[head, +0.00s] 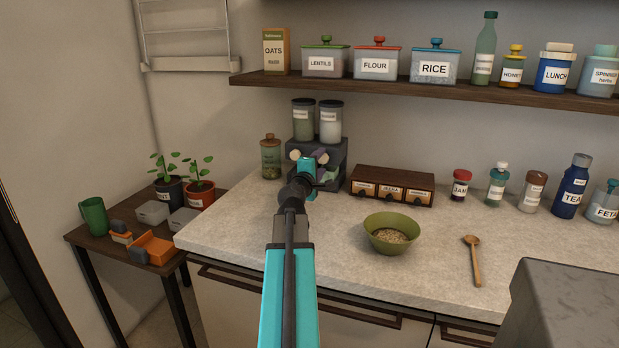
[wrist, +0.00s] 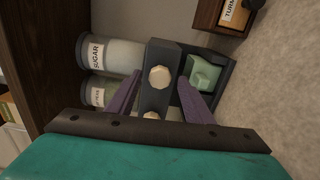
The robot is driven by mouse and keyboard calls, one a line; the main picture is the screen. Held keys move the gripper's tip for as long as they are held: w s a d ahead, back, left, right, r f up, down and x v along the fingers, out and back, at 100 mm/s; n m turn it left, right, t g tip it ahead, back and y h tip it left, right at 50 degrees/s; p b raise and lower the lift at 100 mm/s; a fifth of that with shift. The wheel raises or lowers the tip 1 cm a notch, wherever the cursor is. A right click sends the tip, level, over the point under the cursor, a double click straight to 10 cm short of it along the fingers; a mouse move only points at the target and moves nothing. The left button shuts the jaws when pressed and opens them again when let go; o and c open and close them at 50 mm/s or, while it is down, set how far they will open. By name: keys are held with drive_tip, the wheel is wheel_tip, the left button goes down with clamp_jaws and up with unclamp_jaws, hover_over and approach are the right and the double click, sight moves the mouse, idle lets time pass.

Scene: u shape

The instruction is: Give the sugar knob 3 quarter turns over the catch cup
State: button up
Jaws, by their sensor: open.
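The dispenser (head: 341,155) stands on the counter's back left with two jars on top. The white sugar jar (head: 331,122) is the right one; its SUGAR label shows in the wrist view (wrist: 97,54). The pale sugar knob (wrist: 159,77) is on the dispenser front, and also shows in the head view (head: 321,156). The pale green catch cup (wrist: 204,72) sits in the dispenser's base below that knob. My gripper (wrist: 160,79) is open, its purple fingers on either side of the sugar knob's line, with gaps showing. Depth to the knob is unclear. My arm partly hides the dispenser in the head view.
A second jar (head: 303,120) and second knob (wrist: 151,115) are close beside the sugar ones. A small drawer box (head: 392,185) stands right of the dispenser, a lidded green jar (head: 270,158) left. A green bowl (head: 390,222) is in front.

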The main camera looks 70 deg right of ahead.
drive_tip(key=a+b, duration=0.6)
drive_tip(key=a, duration=0.3)
drive_tip(key=shift+s+a, duration=0.15)
drive_tip(key=shift+s, duration=0.15)
drive_tip(key=b, duration=0.2)
drive_tip(key=shift+a+f+b, duration=0.1)
drive_tip(key=shift+a+b, duration=0.2)
drive_tip(key=shift+a, duration=0.1)
drive_tip(key=a+b, duration=0.1)
drive_tip(key=b, duration=0.2)
drive_tip(key=shift+a, duration=0.15)
drive_tip(key=shift+a, duration=0.1)
idle(0.5)
